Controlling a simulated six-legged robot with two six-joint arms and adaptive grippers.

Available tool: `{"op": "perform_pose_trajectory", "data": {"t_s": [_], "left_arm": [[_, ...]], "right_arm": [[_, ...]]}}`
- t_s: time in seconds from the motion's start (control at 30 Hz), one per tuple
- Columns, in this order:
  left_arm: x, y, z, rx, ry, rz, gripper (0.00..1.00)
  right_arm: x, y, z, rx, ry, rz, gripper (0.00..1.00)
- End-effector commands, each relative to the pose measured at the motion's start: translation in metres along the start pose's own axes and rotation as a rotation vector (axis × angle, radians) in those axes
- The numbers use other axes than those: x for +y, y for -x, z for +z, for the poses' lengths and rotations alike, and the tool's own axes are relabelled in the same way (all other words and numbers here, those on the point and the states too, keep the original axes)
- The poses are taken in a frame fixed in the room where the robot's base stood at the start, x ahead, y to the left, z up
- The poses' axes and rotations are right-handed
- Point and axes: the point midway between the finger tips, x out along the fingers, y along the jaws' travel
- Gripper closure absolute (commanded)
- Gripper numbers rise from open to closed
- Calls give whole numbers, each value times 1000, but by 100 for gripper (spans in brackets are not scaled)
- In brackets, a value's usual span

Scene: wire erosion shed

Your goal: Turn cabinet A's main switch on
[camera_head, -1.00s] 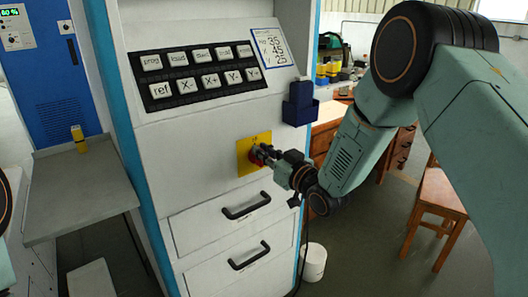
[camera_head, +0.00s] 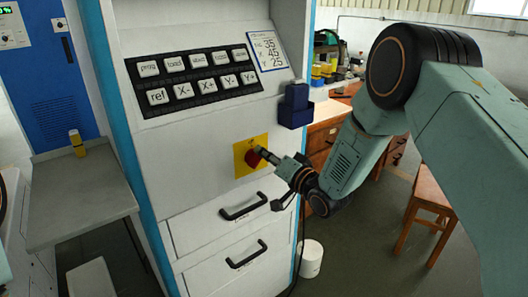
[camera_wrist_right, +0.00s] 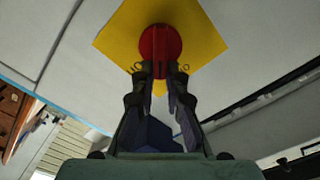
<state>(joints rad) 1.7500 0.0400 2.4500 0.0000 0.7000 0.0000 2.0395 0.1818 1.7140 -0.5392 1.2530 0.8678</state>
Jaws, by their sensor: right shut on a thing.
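The main switch is a red rotary knob (camera_head: 253,157) on a square yellow plate (camera_head: 240,165), on the front of the white cabinet (camera_head: 205,150). My right gripper (camera_head: 263,153) reaches it from the right, its fingers pointing at the plate. In the right wrist view the red knob (camera_wrist_right: 160,40) fills the middle of the yellow plate (camera_wrist_right: 118,38). There the two fingers of my right gripper (camera_wrist_right: 160,70) are closed around the knob's raised grip. The fingertips hide part of the knob and the plate marks. My left gripper is not seen.
Above the switch are a black key panel (camera_head: 195,80), a small display (camera_head: 267,48) and a blue holder (camera_head: 296,107). Below it, two drawers have black handles (camera_head: 243,207). A grey side table (camera_head: 80,205) stands left; a wooden chair (camera_head: 428,208) stands right.

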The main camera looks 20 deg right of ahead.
Motion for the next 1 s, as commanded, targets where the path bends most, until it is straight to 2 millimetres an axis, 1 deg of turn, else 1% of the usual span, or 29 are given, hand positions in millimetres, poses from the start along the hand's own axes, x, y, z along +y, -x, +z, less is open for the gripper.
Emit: {"op": "perform_pose_trajectory", "data": {"t_s": [0.3,0.6,0.8,1.0], "left_arm": [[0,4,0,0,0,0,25],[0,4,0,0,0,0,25],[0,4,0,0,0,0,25],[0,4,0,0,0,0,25]], "right_arm": [[7,-1,-1,5,-300,-2,100],[13,-1,2,5,-558,-4,100],[15,-1,3,5,-684,-5,100],[16,-1,5,5,-764,-5,100]]}}
